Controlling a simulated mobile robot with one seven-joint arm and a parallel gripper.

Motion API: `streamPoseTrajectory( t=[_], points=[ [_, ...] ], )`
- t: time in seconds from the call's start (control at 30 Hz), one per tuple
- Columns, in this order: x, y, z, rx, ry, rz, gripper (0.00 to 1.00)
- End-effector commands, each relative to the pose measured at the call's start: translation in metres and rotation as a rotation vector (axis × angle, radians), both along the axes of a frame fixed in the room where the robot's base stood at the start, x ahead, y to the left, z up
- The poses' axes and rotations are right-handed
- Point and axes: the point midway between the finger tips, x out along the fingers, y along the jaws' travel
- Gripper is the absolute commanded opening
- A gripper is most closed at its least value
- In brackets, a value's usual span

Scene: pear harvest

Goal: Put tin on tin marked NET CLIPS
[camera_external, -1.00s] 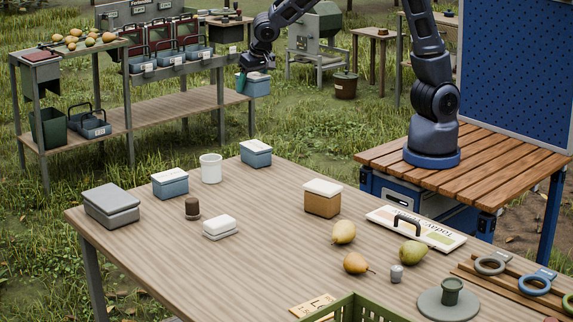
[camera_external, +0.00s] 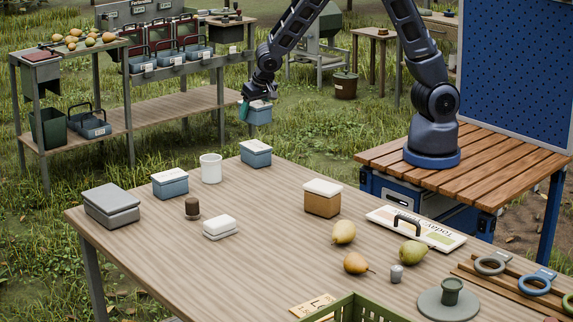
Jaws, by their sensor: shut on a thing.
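My gripper (camera_external: 259,98) is shut on a blue tin with a pale lid (camera_external: 259,115), held level in the air. It appears above a similar blue tin with a white lid (camera_external: 256,157) at the table's far edge, with a visible gap between them. Another blue tin with a white lid (camera_external: 170,188) stands further left on the table. A brown tin with a white lid (camera_external: 322,204) stands near the middle, and a grey tin (camera_external: 111,210) at the left corner. The markings on the tins are too small to read, so I cannot tell which says NET CLIPS.
A white cup (camera_external: 210,170) stands left of the far blue tin. A brown-topped weight (camera_external: 192,207) and a small white box (camera_external: 220,226) lie nearer. Pears (camera_external: 343,232), a sign board (camera_external: 418,228) and a green crate (camera_external: 355,306) occupy the right and front.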

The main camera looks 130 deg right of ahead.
Motion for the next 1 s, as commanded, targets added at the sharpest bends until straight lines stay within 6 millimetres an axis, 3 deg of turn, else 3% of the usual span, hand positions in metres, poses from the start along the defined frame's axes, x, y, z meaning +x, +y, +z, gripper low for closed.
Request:
streamPoseTrajectory(
  t=[0.2, 0.47, 0.73, 1.0],
  points=[
    [0.000, 0.000, -0.035, 0.001, 0.002, 0.000, 0.33],
    [0.000, 0.000, -0.048, 0.000, 0.001, 0.001, 0.33],
    [0.000, 0.000, -0.078, 0.000, 0.002, -0.001, 0.33],
    [0.000, 0.000, -0.081, 0.000, -0.001, 0.000, 0.33]
  ],
)
